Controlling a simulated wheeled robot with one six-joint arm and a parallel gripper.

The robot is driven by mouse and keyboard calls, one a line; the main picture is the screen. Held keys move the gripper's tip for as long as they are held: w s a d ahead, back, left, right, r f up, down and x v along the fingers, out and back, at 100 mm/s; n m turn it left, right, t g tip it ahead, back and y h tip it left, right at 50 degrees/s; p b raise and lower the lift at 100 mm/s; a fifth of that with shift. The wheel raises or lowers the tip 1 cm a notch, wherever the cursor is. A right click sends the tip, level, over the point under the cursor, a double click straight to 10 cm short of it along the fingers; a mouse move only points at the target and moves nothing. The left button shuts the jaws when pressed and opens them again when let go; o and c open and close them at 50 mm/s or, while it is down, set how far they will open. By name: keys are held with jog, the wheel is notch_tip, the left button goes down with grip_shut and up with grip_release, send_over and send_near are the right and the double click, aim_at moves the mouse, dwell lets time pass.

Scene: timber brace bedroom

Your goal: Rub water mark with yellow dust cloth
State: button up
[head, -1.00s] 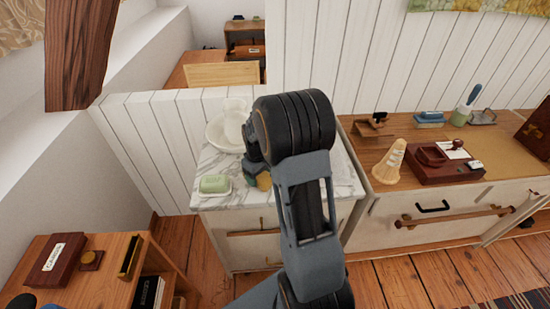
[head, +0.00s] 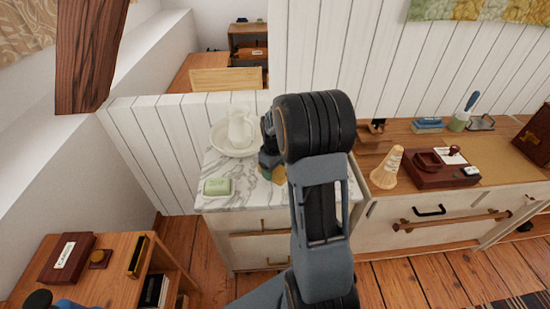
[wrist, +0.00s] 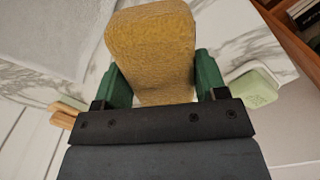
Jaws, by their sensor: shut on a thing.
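The yellow dust cloth (wrist: 152,50) is a thick, fuzzy pad held between the green fingers of my gripper (wrist: 160,84). My gripper is shut on it. In the head view only a small bit of the cloth (head: 279,174) shows beside my arm, over the marble-topped washstand (head: 240,195). I cannot tell whether the cloth touches the marble. I cannot make out a water mark; my arm and the cloth hide part of the top, and grey veining covers the rest.
A green soap on a white dish (head: 217,187) sits at the washstand's front left. A white pitcher (head: 239,128) stands in a basin behind my gripper. A wooden cabinet (head: 400,160) with a brush cone (head: 387,168) and desk items adjoins on the right.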

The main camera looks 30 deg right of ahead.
jog(key=shift+r+p, duration=1)
jog(key=shift+r, duration=0.7)
